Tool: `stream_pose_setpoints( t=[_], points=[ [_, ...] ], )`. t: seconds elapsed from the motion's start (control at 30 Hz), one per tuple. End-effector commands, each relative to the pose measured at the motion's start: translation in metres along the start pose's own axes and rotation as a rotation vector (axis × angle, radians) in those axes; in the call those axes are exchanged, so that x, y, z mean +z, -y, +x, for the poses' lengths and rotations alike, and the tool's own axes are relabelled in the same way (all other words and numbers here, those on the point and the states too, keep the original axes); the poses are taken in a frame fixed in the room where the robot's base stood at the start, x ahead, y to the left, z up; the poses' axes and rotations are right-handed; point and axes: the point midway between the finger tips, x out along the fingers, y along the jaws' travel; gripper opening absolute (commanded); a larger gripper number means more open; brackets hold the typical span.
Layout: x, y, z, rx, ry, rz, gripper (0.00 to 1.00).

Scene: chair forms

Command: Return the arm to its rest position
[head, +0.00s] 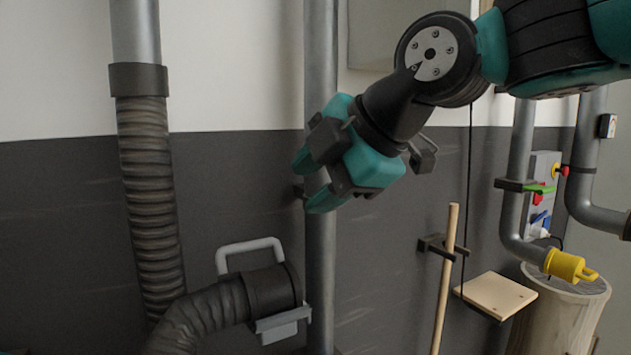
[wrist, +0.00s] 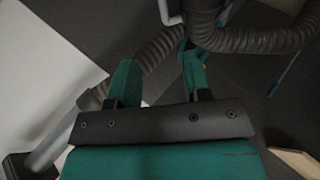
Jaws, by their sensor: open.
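My gripper (head: 312,183) is raised in the middle of the head view, in front of a grey vertical pipe, at the end of my teal and black arm. Its teal fingers point to the left and down. In the wrist view my gripper (wrist: 158,80) shows two teal fingers standing apart. Nothing is held between them. Behind them lie a ribbed hose and the dark floor.
A ribbed hose (head: 150,200) with a grey-handled end (head: 270,290) is at the left. The vertical pipe (head: 320,260) is close behind my gripper.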

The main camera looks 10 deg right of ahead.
Motion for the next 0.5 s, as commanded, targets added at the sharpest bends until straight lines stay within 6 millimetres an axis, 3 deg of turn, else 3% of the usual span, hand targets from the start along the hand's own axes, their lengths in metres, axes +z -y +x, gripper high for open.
stream_pose_setpoints(
  t=[0.07, 0.17, 0.27, 0.5],
  points=[
    [0.001, 0.003, 0.001, -0.008, 0.000, 0.016, 0.45],
    [0.005, 0.023, 0.006, -0.060, 0.003, 0.120, 0.45],
    [0.011, 0.064, 0.012, -0.168, 0.024, 0.346, 0.45],
    [0.019, 0.186, 0.011, -0.472, 0.202, 1.033, 0.45]
  ],
)
